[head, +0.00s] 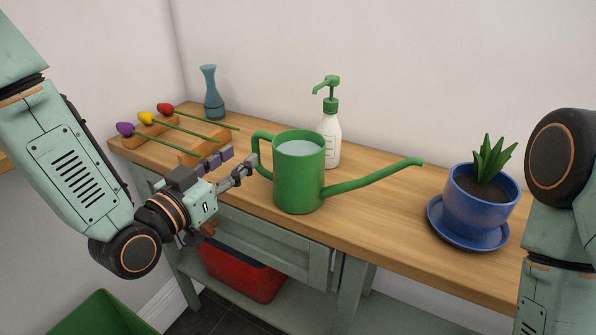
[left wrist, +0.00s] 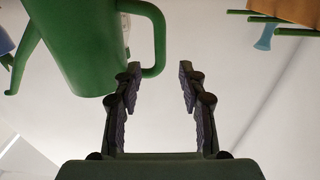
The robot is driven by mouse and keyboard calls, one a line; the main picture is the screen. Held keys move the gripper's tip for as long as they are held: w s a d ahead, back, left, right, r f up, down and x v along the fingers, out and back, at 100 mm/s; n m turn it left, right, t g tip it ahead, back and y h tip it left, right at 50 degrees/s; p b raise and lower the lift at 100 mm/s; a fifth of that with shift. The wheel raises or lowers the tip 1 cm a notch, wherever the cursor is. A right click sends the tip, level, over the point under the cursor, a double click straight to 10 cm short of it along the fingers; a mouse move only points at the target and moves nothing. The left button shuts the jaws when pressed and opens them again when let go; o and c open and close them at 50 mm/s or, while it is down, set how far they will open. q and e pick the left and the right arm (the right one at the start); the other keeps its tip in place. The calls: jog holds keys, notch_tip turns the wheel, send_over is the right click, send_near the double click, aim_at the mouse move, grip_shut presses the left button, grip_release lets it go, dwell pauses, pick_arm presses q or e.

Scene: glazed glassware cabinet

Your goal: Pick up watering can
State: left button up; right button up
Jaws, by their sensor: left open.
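The green watering can (head: 297,182) stands upright on the wooden bench top, filled with pale liquid. Its loop handle (head: 259,150) faces left, toward my left gripper, and its long spout points right. My left gripper (head: 240,161) is open and empty, just left of the handle. In the left wrist view, which looks upside down, the can (left wrist: 75,45) is at upper left. Its handle (left wrist: 161,38) shows near the gap between the open fingertips of the left gripper (left wrist: 160,68). I cannot tell whether a finger touches it. My right gripper is out of view.
A white soap bottle (head: 331,135) with a green pump stands close behind the can. A potted plant on a blue saucer (head: 468,238) is at right. Flowers lie on wooden blocks (head: 205,149) at left, near a blue vase (head: 211,95). A red crate (head: 240,274) sits below.

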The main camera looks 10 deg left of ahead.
aim_at(254, 145)
pick_arm(q)
jog(key=shift+w+d, duration=0.2)
jog(key=shift+d, duration=0.2)
jog(key=shift+w+a+f, duration=0.15)
jog(key=shift+w, duration=0.8)
jog(key=w+d, duration=0.1)
jog(key=w+d+b, duration=0.1)
jog(key=w, duration=0.1)
jog(key=shift+d+r, duration=0.1)
jog(key=shift+r, duration=0.3)
jog(key=shift+w, duration=0.4)
jog(key=shift+w+a+f, duration=0.1)
jog(key=shift+a+f, duration=0.05)
jog(key=shift+a, duration=0.05)
jog(key=shift+s+d, duration=0.15)
jog(key=shift+s, duration=0.05)
jog(key=c, duration=0.3)
jog(key=shift+w, duration=0.15)
jog(key=c, duration=0.5)
grip_shut()
